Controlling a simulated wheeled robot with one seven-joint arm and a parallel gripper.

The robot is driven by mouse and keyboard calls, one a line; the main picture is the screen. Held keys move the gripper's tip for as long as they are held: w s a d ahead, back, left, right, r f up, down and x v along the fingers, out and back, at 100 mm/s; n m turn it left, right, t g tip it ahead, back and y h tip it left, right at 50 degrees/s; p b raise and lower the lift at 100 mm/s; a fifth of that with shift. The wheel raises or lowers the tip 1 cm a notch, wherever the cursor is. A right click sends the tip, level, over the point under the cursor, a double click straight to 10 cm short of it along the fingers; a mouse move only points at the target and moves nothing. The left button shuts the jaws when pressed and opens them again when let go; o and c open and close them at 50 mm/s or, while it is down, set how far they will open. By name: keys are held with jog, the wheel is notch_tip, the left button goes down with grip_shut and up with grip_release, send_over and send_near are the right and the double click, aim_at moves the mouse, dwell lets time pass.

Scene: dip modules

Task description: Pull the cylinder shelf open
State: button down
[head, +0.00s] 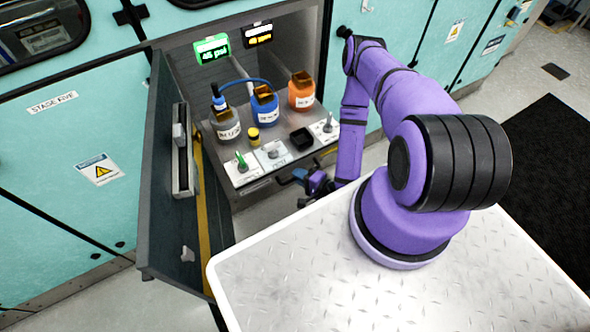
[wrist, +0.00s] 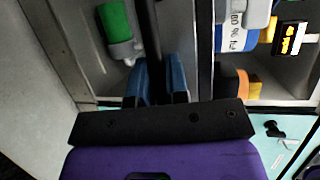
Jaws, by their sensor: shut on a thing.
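The cylinder shelf (head: 283,168) is a grey metal shelf in an open cabinet bay, with several capped bottles standing on it. A grey bottle (head: 226,124), a blue bottle (head: 264,107) and an orange bottle (head: 301,92) stand in a row. My gripper (head: 287,179) is low at the shelf's front edge, under its right half. In the wrist view its blue fingertips (wrist: 158,82) are close together around a dark bar (wrist: 152,40), which looks like the shelf's handle. The grip itself is small in the head view and partly hidden.
The dark cabinet door (head: 165,240) stands open to the left of the shelf. Small switches and a black tray (head: 301,139) sit along the shelf front. Two lit displays (head: 211,49) are above the bottles. My white base top is close in front; floor shows between.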

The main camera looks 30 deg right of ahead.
jog(key=shift+s, duration=0.15)
jog(key=c, duration=1.1)
grip_release()
jog(key=shift+c, duration=0.2)
jog(key=v, duration=1)
jog(key=shift+s+d, duration=0.2)
jog(key=shift+s, duration=0.15)
